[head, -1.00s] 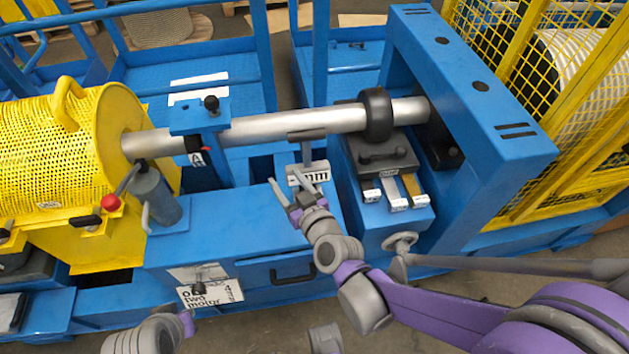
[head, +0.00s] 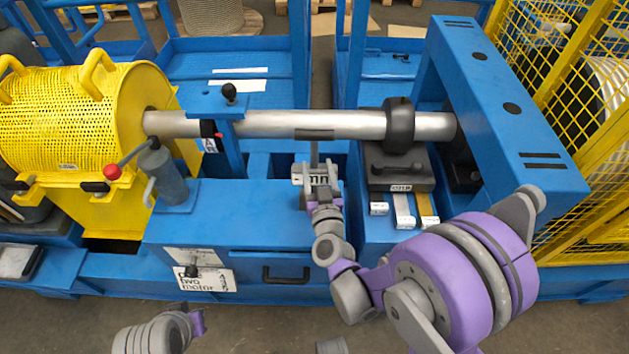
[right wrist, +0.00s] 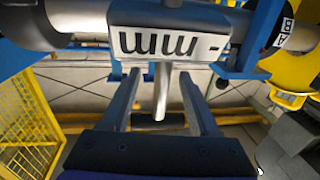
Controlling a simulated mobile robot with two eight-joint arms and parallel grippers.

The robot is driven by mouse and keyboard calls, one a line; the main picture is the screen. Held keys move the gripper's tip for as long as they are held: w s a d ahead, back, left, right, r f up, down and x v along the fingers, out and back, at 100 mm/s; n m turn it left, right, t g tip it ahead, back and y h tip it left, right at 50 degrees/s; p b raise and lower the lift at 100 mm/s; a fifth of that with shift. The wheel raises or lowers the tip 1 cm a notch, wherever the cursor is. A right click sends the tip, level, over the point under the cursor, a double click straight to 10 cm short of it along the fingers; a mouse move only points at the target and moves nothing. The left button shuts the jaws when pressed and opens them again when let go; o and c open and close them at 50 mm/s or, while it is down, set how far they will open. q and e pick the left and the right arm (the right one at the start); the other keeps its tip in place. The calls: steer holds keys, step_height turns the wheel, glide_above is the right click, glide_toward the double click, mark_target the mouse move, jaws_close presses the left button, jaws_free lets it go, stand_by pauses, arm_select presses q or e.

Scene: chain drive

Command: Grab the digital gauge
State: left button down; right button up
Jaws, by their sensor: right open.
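The digital gauge (head: 312,173) has a light face marked "mm" and sits just under the silver shaft, in front of it. In the right wrist view the gauge (right wrist: 168,42) appears upside down, with a round grey stem hanging between my fingers. My right gripper (head: 322,190) is at the gauge, partly covering its right side and lower part. In the right wrist view my right gripper (right wrist: 160,82) is open, with one finger on each side of the stem and gaps visible. My left gripper is not in view; only part of my left arm shows at the bottom left.
The silver shaft (head: 290,124) runs across above the gauge and carries a black collar (head: 399,125). A red-knobbed lever (head: 113,171) and yellow mesh guard (head: 75,115) stand to the left. A dark block (head: 398,168) is close on the right, and a blue frame (head: 510,110) stands beyond it.

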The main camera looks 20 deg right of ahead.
steer(key=w, duration=0.6)
steer(key=shift+d+f, duration=0.15)
steer(key=shift+f, duration=0.2)
steer(key=shift+c, duration=0.2)
jaws_close()
steer(key=shift+r, duration=0.1)
stand_by(0.8)
